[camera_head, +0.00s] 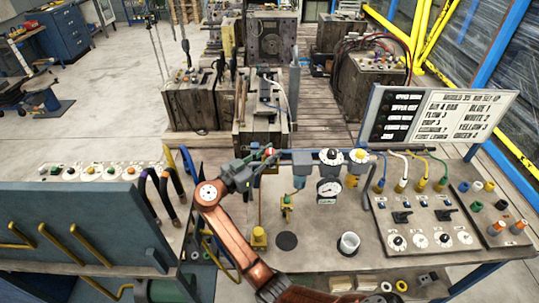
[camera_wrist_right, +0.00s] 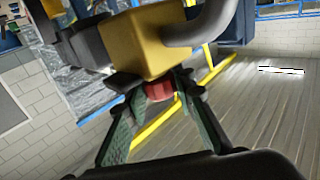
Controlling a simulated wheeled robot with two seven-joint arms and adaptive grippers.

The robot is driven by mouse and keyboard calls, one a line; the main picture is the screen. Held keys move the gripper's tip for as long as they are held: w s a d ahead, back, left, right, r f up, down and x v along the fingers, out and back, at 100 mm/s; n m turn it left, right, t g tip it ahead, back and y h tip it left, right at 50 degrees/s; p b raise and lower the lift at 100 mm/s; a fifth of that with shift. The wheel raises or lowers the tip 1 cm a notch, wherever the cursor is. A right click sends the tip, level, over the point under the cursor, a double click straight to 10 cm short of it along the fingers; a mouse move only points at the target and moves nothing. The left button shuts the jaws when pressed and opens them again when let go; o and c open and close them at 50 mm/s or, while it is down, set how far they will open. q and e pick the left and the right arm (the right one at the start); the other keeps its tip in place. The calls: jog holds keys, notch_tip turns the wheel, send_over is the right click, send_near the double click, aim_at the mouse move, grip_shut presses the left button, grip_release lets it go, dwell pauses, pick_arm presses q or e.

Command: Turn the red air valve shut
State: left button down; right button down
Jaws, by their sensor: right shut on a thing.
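The red air valve (camera_head: 270,152) sits at the left end of the blue air line on the bench. My right arm reaches up from the bottom, and my right gripper (camera_head: 263,160) is at the valve. In the right wrist view the fingers of my right gripper (camera_wrist_right: 160,88) close on the red valve handle (camera_wrist_right: 158,91), just below a yellow block (camera_wrist_right: 155,40). The fingers partly hide the valve in the head view, so its exact angle is hard to tell. My left gripper is not in view.
A pressure gauge (camera_head: 328,190) and regulators (camera_head: 331,156) stand right of the valve. A sign board (camera_head: 440,115) and a panel with coloured fittings (camera_head: 420,222) are at the right. A blue-grey panel (camera_head: 80,225) stands at the left. Heavy moulds (camera_head: 265,100) stand behind.

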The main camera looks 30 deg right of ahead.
aim_at(267, 155)
jog(key=c, duration=1.6)
grip_release()
jog(key=v, duration=0.7)
jog(key=shift+a, duration=0.3)
